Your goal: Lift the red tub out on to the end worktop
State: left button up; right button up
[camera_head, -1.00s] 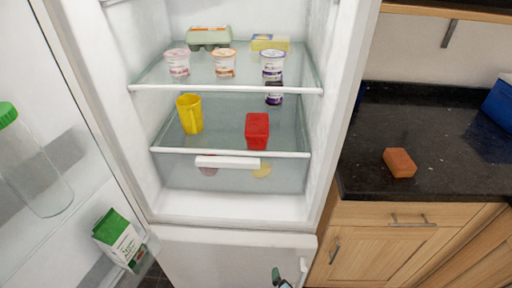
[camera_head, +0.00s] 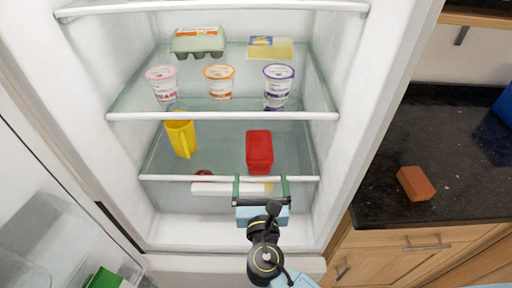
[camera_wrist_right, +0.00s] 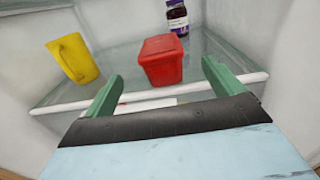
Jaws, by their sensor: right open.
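The red tub (camera_head: 259,150) stands on the lower glass shelf of the open fridge, right of the yellow mug. It also shows in the right wrist view (camera_wrist_right: 161,61), just beyond and between my fingertips. My right gripper (camera_head: 261,186) is open and empty at the shelf's front edge, in front of the tub and not touching it. Its green fingers (camera_wrist_right: 164,82) spread wider than the tub. The end worktop (camera_head: 390,150) is the dark granite surface right of the fridge. My left gripper is not in view.
The yellow mug (camera_head: 181,138) stands left of the tub. A dark jar (camera_wrist_right: 177,18) stands behind it. The shelf above (camera_head: 220,116) holds several yogurt pots and an egg box (camera_head: 197,41).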

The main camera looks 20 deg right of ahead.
aim_at(259, 149)
jog(key=x, duration=0.5)
jog(key=shift+w+d, duration=0.1)
jog(key=shift+w, duration=0.2)
jog(key=x, duration=0.4)
jog(key=shift+w, duration=0.25)
jog(key=shift+w+d, duration=0.1)
jog(key=shift+w, duration=0.15)
jog(key=c, duration=1.2)
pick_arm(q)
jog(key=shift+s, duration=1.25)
pick_arm(e)
jog(key=shift+c, duration=0.2)
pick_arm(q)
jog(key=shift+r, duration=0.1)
pick_arm(e)
jog(key=shift+r, duration=0.1)
jog(key=shift+c, duration=0.2)
